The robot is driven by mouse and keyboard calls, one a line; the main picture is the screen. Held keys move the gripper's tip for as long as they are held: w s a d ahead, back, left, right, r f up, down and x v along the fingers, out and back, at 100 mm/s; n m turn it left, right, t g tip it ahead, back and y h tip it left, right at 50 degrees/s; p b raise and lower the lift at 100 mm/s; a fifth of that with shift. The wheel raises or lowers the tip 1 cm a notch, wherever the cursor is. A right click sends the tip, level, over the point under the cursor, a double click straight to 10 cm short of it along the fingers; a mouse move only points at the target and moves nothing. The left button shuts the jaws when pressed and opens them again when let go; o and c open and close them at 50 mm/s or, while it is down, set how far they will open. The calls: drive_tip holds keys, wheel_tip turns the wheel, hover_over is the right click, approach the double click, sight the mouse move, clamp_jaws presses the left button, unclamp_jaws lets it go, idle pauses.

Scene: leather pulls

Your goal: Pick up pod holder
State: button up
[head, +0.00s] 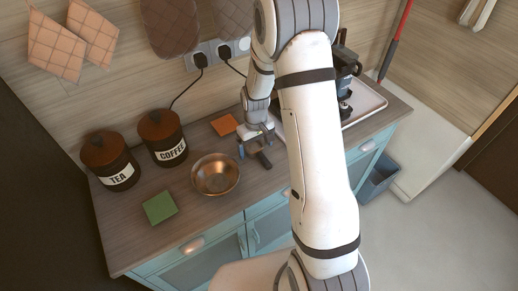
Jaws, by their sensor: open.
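A round copper-coloured metal bowl (215,175) stands on the wooden counter, left of my gripper. It may be the pod holder; no other thing in view is clearly one. The bowl looks empty. My gripper (254,154) is open, with nothing seen between its fingers, and points down over the counter just right of the bowl, apart from it. My arm hides part of the counter to the right of the gripper.
Tea canister (109,160) and coffee canister (162,138) stand left of the bowl. A green square (160,207) and an orange square (224,125) lie on the counter. A dark machine (344,83) stands on a tray (371,103) at right, partly behind my arm.

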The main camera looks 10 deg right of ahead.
drive_tip(key=c, duration=1.1)
drive_tip(key=shift+r, duration=0.1)
